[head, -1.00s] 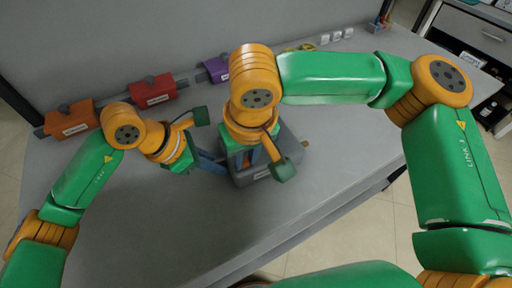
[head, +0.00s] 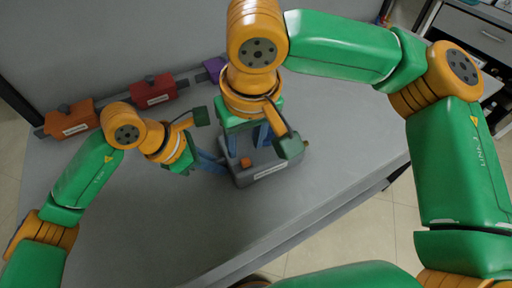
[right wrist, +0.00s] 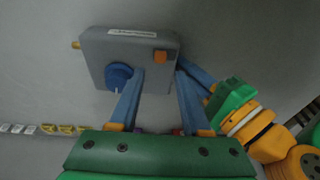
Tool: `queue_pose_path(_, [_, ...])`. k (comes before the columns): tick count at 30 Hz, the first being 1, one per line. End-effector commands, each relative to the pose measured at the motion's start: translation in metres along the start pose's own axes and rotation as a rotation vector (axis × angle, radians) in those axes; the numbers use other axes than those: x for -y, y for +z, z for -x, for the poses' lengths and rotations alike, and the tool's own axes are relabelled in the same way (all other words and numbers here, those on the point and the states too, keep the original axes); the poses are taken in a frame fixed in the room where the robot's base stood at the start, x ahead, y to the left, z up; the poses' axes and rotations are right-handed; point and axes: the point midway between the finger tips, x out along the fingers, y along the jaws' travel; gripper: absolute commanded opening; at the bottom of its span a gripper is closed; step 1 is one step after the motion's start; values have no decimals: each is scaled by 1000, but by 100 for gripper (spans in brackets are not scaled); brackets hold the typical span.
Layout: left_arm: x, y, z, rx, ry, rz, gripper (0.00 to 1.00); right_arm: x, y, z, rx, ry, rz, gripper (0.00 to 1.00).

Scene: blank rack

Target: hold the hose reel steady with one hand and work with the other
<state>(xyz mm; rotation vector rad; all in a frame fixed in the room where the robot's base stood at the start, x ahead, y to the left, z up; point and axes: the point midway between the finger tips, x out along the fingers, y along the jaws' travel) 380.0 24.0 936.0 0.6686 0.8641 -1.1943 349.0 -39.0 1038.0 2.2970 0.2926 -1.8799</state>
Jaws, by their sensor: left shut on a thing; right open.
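Nothing here looks like a hose reel with a hose. A grey box (head: 275,174) with a white label, an orange button (head: 246,162) and a brass stub stands on the table. In the right wrist view the box (right wrist: 100,60) also shows a blue knob (right wrist: 119,76) on its face. My left gripper (head: 222,168) is shut on the box at its left side; its blue fingers also show in the right wrist view (right wrist: 190,68). My right gripper (head: 262,136) is open and empty above the box; in its wrist view its fingers (right wrist: 160,78) point towards the box, apart from the button.
Along the back of the table an orange labelled block (head: 70,120), a red one (head: 153,91) and a purple one (head: 215,68) sit in a row on a grey rail. The grey table (head: 130,230) is clear in front. A drawer cabinet (head: 470,35) stands at the far right.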

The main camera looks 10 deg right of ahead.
Motion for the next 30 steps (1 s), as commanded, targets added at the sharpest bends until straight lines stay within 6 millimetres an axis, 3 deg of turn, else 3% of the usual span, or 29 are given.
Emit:
queue_pose_path(6, [0,-1,0,-2,-1,0,0,0,-4,20,-1,-1,1,48])
queue_pose_path(14, [0,-1,0,-2,-1,0,0,0,-4,22,0,0,1,48])
queue_pose_path(15, [0,-1,0,-2,-1,0,23,0,-4,22,0,0,1,48])
queue_pose_path(18, [0,0,0,-2,-1,0,47,0,-4,22,0,0,1,48])
queue_pose_path(26, [0,0,0,-1,0,0,47,0,-4,22,0,0,0,48])
queue_pose_path(30, [-1,0,17,2,4,0,47,0,-4,22,0,0,0,48])
